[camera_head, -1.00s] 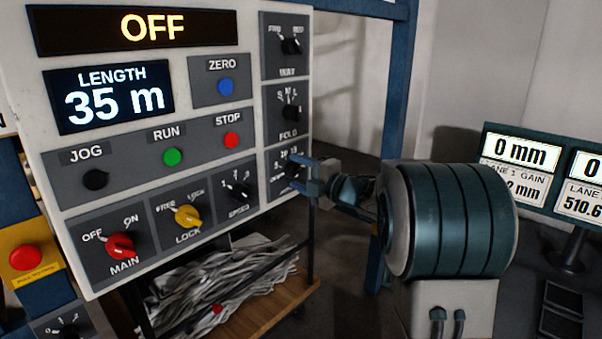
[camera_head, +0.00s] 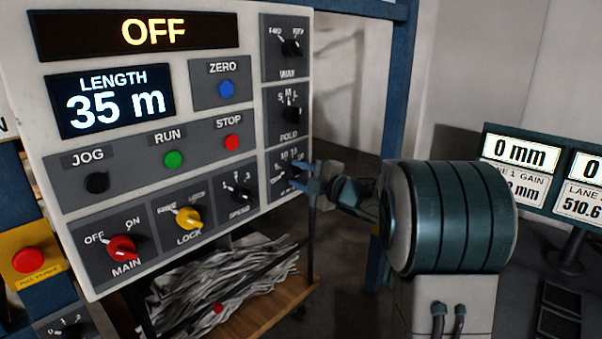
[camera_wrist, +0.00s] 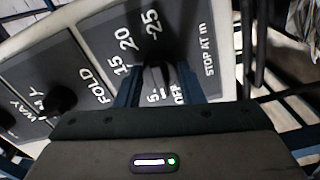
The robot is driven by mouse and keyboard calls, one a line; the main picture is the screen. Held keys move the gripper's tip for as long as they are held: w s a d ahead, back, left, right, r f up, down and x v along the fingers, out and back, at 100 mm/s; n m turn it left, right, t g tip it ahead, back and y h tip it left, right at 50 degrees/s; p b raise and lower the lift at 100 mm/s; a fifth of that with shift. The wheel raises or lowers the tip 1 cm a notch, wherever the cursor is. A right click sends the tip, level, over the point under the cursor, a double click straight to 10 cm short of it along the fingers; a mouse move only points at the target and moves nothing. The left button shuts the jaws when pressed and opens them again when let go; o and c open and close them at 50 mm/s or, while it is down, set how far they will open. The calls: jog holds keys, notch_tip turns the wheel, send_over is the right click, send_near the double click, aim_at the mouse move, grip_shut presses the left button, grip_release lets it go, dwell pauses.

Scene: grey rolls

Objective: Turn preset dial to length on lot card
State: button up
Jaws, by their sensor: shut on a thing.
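The preset dial (camera_wrist: 153,75) is a dark knob on a grey plate marked STOP AT m, with OFF, 5, 15, 20 and 25 legible around it in the wrist view. My gripper (camera_wrist: 157,78) has a finger on either side of the knob and is shut on it. The fingers cover part of the scale, and I cannot tell which mark the pointer is at. In the head view the dial (camera_head: 287,177) sits at the panel's lower right, partly hidden by my gripper (camera_head: 303,178). I cannot make out a lot card in either view.
The FOLD dial (camera_head: 291,114) is just above, and the WAY dial (camera_head: 291,47) above that. The SPEED dial (camera_head: 237,193) is close on the left. The length display (camera_head: 110,98) reads 35 m; the display above (camera_head: 140,32) reads OFF. A wooden shelf (camera_head: 262,313) holds crumpled sheets below.

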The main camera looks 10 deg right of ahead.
jog(key=m+p, duration=0.2)
jog(key=m, duration=0.2)
jog(key=shift+m, duration=0.4)
dwell(0.4)
jog(key=o, duration=1)
jog(key=b+v, duration=0.2)
jog(key=v, duration=1.1)
jog(key=shift+s+d, duration=0.25)
jog(key=shift+s, duration=0.1)
jog(key=shift+w+m, duration=0.1)
jog(key=shift+m, duration=0.2)
